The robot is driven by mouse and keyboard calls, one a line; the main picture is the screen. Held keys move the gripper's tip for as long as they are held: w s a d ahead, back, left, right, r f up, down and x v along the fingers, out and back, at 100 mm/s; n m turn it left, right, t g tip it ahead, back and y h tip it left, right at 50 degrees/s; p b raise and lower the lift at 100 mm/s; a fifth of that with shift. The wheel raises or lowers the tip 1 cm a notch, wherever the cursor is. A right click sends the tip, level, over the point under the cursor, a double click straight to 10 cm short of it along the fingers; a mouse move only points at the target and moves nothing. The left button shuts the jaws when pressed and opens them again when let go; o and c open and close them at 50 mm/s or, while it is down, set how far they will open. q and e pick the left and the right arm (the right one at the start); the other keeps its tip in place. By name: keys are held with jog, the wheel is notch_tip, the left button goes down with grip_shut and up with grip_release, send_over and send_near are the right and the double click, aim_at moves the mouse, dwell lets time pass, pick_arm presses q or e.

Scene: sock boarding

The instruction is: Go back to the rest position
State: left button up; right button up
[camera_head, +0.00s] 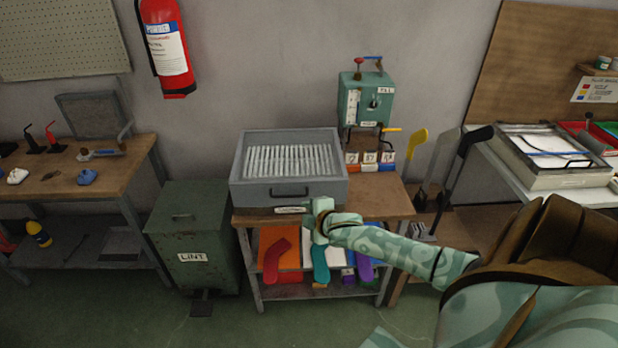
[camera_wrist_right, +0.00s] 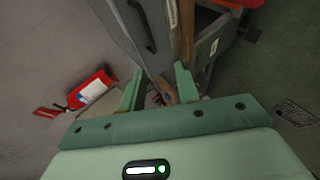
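My right gripper (camera_head: 318,212) is at the front edge of the middle bench, just below the grey drawer box (camera_head: 258,188) in the head view. My pale green right arm reaches to it from the lower right. In the right wrist view the two fingers of the right gripper (camera_wrist_right: 159,85) stand apart with nothing visibly held between them. The drawer handle (camera_wrist_right: 141,25) shows beyond them. My left gripper is in neither view.
The middle bench (camera_head: 385,198) has a lower shelf with a red sock (camera_head: 277,260), a teal sock (camera_head: 320,264) and a purple one (camera_head: 365,267). A green LINT bin (camera_head: 192,235) stands left of it. A fire extinguisher (camera_head: 167,45) hangs on the wall.

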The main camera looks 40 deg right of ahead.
dwell(0.6)
jog(key=s+a+f+m+g+b, duration=0.1)
jog(key=s+f+m+g, duration=0.1)
jog(key=s+f, duration=0.65)
jog(key=s+f+m+g+b, duration=0.15)
jog(key=s+f, duration=0.35)
jog(key=f, duration=0.6)
jog(key=s+a+f+m+g+b, duration=0.1)
jog(key=s+f+m+g, duration=0.15)
jog(key=s+f, duration=0.6)
jog(key=s+a+f+m+g+y+b, duration=0.1)
jog(key=s+a+f, duration=0.3)
jog(key=s, duration=0.4)
jog(key=s+a+f+m+g+b, duration=0.1)
jog(key=s+a+f+g, duration=0.1)
jog(key=s+a+f, duration=0.3)
jog(key=s+a+f+g+y+b, duration=0.1)
jog(key=s+a+f, duration=0.4)
jog(key=s, duration=0.6)
jog(key=shift+s+a+m+g+y, duration=0.3)
jog(key=shift+a+m, duration=0.1)
jog(key=shift+a, duration=0.85)
jog(key=shift+f, duration=0.1)
